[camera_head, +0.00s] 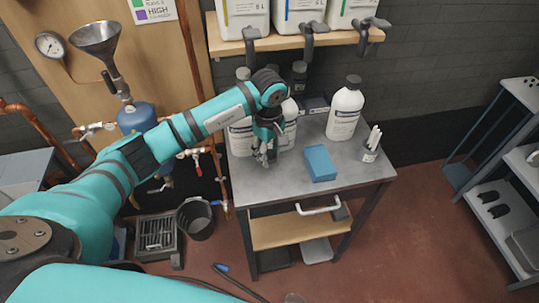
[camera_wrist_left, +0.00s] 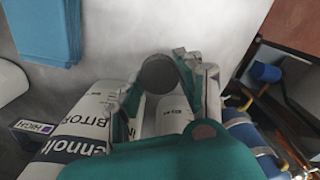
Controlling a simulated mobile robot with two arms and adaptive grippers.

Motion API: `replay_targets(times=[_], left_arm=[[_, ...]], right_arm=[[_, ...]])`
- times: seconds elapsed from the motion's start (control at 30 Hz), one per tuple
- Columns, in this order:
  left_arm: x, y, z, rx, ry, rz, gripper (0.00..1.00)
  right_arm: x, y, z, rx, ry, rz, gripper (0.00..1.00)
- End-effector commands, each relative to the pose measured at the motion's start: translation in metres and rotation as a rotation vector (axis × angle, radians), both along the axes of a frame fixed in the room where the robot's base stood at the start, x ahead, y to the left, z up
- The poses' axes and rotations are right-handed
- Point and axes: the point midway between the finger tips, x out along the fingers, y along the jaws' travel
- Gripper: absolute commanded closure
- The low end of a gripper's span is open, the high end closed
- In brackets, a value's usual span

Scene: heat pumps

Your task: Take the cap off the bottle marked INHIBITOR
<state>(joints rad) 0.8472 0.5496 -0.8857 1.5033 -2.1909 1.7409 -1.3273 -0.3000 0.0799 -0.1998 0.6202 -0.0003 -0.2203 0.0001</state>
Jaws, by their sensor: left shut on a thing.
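My left gripper (camera_head: 264,155) points down over the table's left part, in front of the white bottles. In the left wrist view its fingers (camera_wrist_left: 162,82) are shut on a dark round cap (camera_wrist_left: 158,72). A white bottle with label letters ending "BITOR" (camera_wrist_left: 88,122) stands beside the fingers there; its top is hidden. In the head view a white bottle (camera_head: 290,112) shows partly behind my wrist, likely this one. Another white bottle (camera_head: 240,137) stands left of it, partly covered by my arm. I cannot tell whether the cap is clear of any bottle. My right gripper is not in view.
A white bottle with a dark cap (camera_head: 345,108) stands at the back of the grey table (camera_head: 350,178). A shelf (camera_head: 270,43) with canisters and taps hangs above. The front tabletop is clear.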

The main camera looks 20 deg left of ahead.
Motion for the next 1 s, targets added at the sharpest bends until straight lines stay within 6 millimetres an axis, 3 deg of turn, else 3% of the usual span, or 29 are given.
replay_targets(times=[0.07, 0.33, 1.0], left_arm=[[0.007, 0.002, 0.001, 0.000, 0.000, 0.003, 1.00], [0.006, 0.001, -0.034, 0.000, 0.001, 0.001, 1.00], [0.005, 0.002, -0.050, 0.001, 0.003, 0.000, 1.00]], right_arm=[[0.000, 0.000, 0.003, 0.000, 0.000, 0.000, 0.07], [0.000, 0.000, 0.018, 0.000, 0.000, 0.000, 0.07], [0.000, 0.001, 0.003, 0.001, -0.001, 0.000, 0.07]])
